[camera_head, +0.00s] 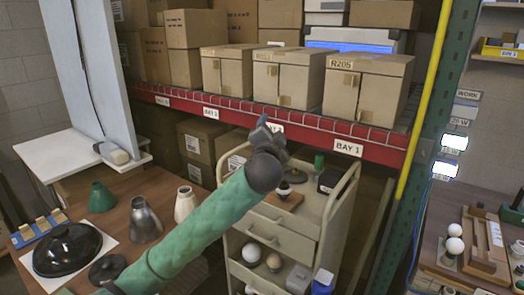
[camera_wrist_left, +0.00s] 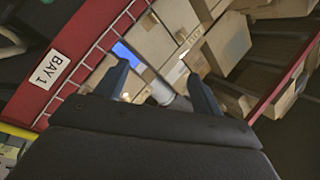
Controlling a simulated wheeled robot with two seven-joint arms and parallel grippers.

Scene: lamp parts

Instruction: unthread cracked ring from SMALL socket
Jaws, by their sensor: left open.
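My left arm reaches up across the head view, and its gripper (camera_head: 268,128) is raised in front of the shelf edge, above the cart. In the left wrist view the two fingers (camera_wrist_left: 158,88) stand apart with shelf boxes showing between and beyond them. Nothing is held. No cracked ring can be made out. My right gripper is not in view.
The cream cart (camera_head: 276,226) carries a dark box (camera_head: 329,181), with white bulbs lower down. The left table holds a green shade (camera_head: 101,197), metal shade (camera_head: 145,220), white shade (camera_head: 185,204) and black dome (camera_head: 67,249). A red-edged shelf (camera_head: 310,127) holds cartons. A right bench (camera_head: 432,237) holds bulbs.

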